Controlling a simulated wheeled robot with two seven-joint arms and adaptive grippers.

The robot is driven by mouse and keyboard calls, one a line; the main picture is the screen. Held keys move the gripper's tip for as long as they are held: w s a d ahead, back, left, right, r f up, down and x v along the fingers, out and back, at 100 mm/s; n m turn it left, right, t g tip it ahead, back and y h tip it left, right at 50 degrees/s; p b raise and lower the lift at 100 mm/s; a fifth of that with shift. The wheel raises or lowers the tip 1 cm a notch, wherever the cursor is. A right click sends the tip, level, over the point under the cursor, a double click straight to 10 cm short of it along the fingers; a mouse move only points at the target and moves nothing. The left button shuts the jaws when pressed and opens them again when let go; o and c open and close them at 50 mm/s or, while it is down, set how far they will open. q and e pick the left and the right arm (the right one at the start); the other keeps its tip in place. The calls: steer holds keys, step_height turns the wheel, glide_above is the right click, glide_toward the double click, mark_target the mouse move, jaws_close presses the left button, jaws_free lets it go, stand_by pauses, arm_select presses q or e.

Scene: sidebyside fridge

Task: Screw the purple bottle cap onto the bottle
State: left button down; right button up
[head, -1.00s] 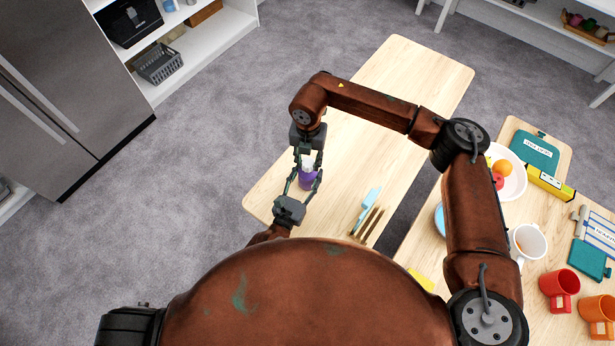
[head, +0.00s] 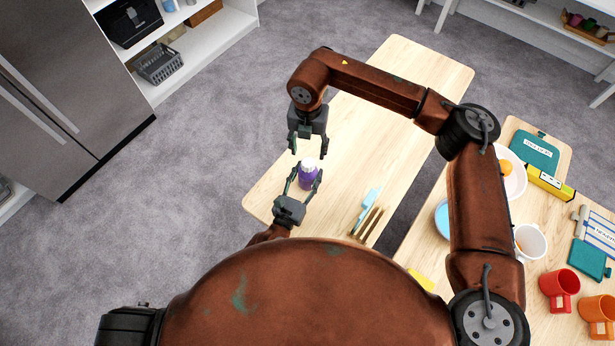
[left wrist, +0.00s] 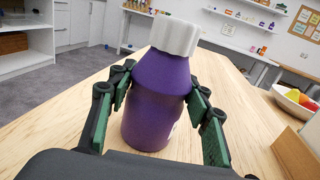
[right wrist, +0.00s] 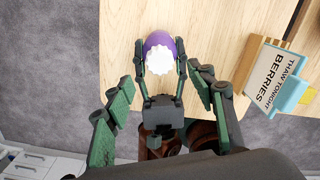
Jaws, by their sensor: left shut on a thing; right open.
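The purple bottle (head: 307,180) stands upright near the front left end of the light wood table, and also shows in the left wrist view (left wrist: 155,100). A white ridged cap (left wrist: 175,35) sits on its top; the cap is white, not purple. It also shows in the right wrist view (right wrist: 159,59). From the pictures I cannot tell how tight it is. My left gripper (head: 305,184) is shut on the bottle's body from the front side. My right gripper (head: 308,145) is open and empty, just above the cap and apart from it.
A card reading "THAW TONIGHT BERRIES" (right wrist: 272,80) with a light blue clip stands right of the bottle, on the same table. The table's far part is clear.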

arm_select(q)
steer(key=shift+f, duration=0.2)
arm_select(e)
steer(key=shift+r, duration=2.4)
arm_select(q)
steer(key=c, duration=1.3)
jaws_free()
steer(key=o, duration=0.4)
steer(key=shift+r, duration=0.15)
steer(key=shift+c, duration=0.2)
steer(key=v, duration=1.2)
arm_select(e)
steer(key=shift+d, duration=0.1)
